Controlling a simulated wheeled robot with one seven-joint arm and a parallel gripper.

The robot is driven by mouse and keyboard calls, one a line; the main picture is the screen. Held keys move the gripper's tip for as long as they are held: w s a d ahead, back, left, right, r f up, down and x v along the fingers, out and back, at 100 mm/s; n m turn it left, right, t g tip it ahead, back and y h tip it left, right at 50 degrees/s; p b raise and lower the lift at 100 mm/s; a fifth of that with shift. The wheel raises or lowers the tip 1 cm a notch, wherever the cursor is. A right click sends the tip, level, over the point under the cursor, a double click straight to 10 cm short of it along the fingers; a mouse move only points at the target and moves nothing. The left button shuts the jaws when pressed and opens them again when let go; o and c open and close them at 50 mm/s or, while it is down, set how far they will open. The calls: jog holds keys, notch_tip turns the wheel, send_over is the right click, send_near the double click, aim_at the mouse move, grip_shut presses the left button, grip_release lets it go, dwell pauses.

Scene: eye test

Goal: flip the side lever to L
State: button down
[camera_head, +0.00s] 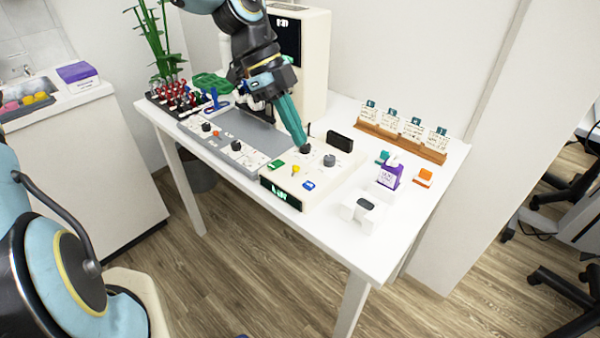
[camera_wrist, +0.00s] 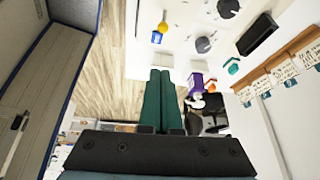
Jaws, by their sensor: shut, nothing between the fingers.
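The white control console (camera_head: 318,184) stands on the table, with a lit green display (camera_head: 281,194) on its front. No L mark is readable. My gripper (camera_head: 304,150) is shut and empty, its green fingers over the console near a dark knob (camera_head: 306,149); contact cannot be told. In the wrist view, the fingers (camera_wrist: 160,73) lie side by side.
A grey-and-white panel (camera_head: 250,135) adjoins the console's left. A black block (camera_head: 340,142) stands at its back right. A purple-and-white bottle (camera_head: 389,175), an orange block (camera_head: 424,177) and a wooden card rack (camera_head: 400,139) stand right.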

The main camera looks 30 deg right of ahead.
aim_at(314, 184)
jog(key=shift+f, duration=0.1)
jog(key=x, duration=0.9)
jog(key=shift+s+f, duration=0.1)
jog(key=shift+f+p, duration=0.2)
jog(key=shift+p, duration=0.35)
jog(key=shift+w+a+r+p, duration=0.15)
jog(key=shift+w+a+p, duration=0.1)
jog(key=shift+w, duration=0.3)
jog(key=shift+w+a+r+p, duration=0.15)
jog(key=shift+w+a+p, duration=0.1)
jog(key=shift+w, duration=0.3)
jog(key=shift+w+a, duration=0.25)
jog(key=shift+w, duration=0.35)
